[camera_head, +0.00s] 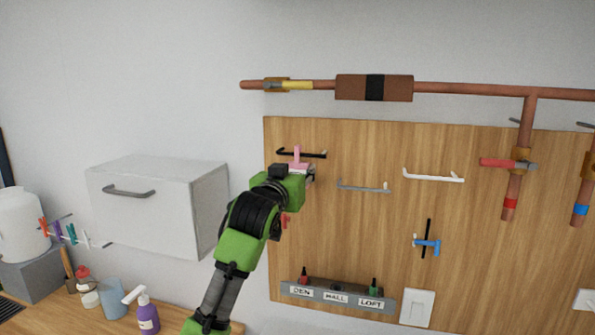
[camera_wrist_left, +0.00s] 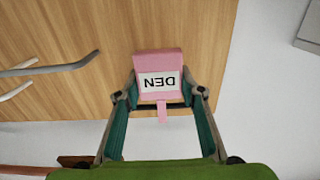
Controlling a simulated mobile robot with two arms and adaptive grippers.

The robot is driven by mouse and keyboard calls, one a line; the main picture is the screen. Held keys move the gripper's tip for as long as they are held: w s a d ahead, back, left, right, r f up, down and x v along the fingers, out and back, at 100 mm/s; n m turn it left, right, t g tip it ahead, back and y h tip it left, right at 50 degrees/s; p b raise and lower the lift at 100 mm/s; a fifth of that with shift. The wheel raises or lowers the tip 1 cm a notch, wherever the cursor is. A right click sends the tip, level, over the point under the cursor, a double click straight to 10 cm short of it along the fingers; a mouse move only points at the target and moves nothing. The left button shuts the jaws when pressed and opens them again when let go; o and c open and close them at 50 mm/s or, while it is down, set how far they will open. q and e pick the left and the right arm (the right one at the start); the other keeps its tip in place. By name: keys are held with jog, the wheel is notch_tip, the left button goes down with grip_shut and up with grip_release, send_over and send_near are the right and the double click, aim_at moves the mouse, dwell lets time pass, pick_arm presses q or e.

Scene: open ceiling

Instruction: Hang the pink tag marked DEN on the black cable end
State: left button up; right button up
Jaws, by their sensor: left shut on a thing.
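My left gripper (camera_head: 303,173) is shut on the pink tag (camera_head: 297,160), near the upper left of the wooden board. The black cable end (camera_head: 317,154) is a thin bracket-like bar at the same spot, partly hidden behind the tag. In the left wrist view the pink tag (camera_wrist_left: 159,66) shows a white label reading DEN, upside down, between the gripper's fingers (camera_wrist_left: 160,98). A dark bar (camera_wrist_left: 176,105) runs behind the tag's narrow pink tab there. I cannot tell whether the tab hooks over it or only passes in front. My right gripper is not in view.
A grey bar (camera_head: 363,187) and a white bar (camera_head: 433,176) are mounted to the right on the wooden board (camera_head: 380,235). Copper pipes (camera_head: 470,90) run above. A grey labelled rack (camera_head: 338,296) sits below. A white cabinet (camera_head: 150,205) stands to the left.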

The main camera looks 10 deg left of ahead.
pick_arm(q)
jog(key=shift+f, duration=0.5)
jog(key=o, duration=1.2)
